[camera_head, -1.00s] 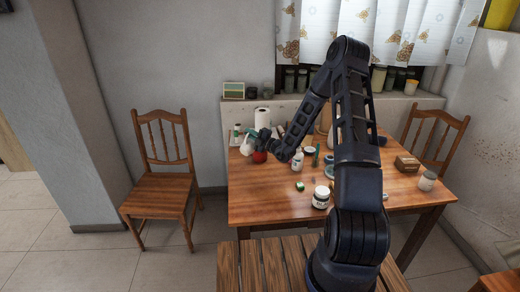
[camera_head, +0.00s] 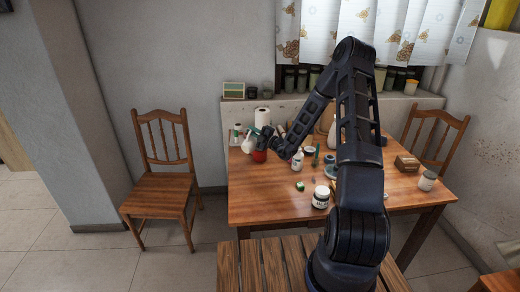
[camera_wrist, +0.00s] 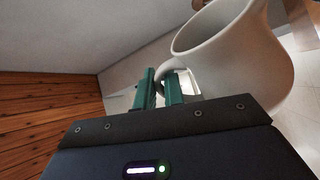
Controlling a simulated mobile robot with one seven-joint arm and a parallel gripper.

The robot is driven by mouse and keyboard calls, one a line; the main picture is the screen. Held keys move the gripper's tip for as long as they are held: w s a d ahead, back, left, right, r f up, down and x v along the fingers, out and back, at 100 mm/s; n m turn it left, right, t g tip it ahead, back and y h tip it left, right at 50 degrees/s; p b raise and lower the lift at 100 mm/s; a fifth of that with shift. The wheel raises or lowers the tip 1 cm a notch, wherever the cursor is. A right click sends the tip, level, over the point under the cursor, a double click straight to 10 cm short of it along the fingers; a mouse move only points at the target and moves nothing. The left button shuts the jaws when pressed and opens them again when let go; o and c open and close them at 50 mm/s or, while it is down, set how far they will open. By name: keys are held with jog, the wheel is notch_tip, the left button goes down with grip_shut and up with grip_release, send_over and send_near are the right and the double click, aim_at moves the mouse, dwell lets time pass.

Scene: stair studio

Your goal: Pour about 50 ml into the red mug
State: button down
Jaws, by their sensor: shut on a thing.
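A white jug (camera_wrist: 240,55) fills the upper right of the wrist view. Its handle (camera_wrist: 172,68) is between the green fingers of my gripper (camera_wrist: 164,88), which is shut on it. In the head view the jug (camera_head: 248,144) is small, at the left back of the table, just left of my gripper (camera_head: 264,136). The red mug (camera_head: 260,155) stands on the table just below my gripper and beside the jug. The jug looks tilted toward the left. The inside of the mug and any stream of liquid cannot be made out.
The wooden table (camera_head: 270,208) has a clear front left area. A white bottle (camera_head: 297,160), a dark jar with a white lid (camera_head: 321,197) and a small green item (camera_head: 300,186) stand right of the mug. A paper roll (camera_head: 262,117) stands behind.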

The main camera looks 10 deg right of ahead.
aim_at(245, 144)
jog(key=shift+w+d+r, duration=0.1)
jog(key=shift+w+d, duration=0.15)
jog(key=shift+w, duration=0.05)
dwell(0.4)
jog(key=shift+s+a+f+n+g, duration=0.2)
jog(key=shift+s+a+n, duration=0.15)
jog(key=shift+s+a, duration=0.15)
jog(key=shift+s+a+f+n+g, duration=0.1)
jog(key=shift+s+a+f+n, duration=0.05)
jog(key=shift+s+a+n, duration=0.3)
jog(key=shift+s+a+f+n+y, duration=0.3)
jog(key=shift+s+a+f+n, duration=0.25)
jog(key=shift+n, duration=0.55)
jog(key=shift+s+a+f+n+g, duration=0.4)
jog(key=shift+f+n, duration=0.15)
jog(key=shift+n, duration=0.4)
jog(key=shift+s+a+f+n+g, duration=0.35)
jog(key=shift+f+n, duration=0.2)
jog(key=shift+n, duration=0.4)
jog(key=shift+f, duration=0.1)
jog(key=shift+s+a+f+n+g+b, duration=0.1)
jog(key=shift+s+a+f+n+g, duration=0.2)
jog(key=shift+s+a+f+n, duration=1.1)
jog(key=shift+s+a+f+n+g+b, duration=0.2)
jog(key=shift+s+a+f+n, duration=0.65)
jog(key=shift+n, duration=1)
jog(key=shift+s+a+f+n+g+b, duration=0.1)
jog(key=shift+s+a+f+n+g, duration=0.25)
jog(key=shift+s+a+f+n, duration=0.8)
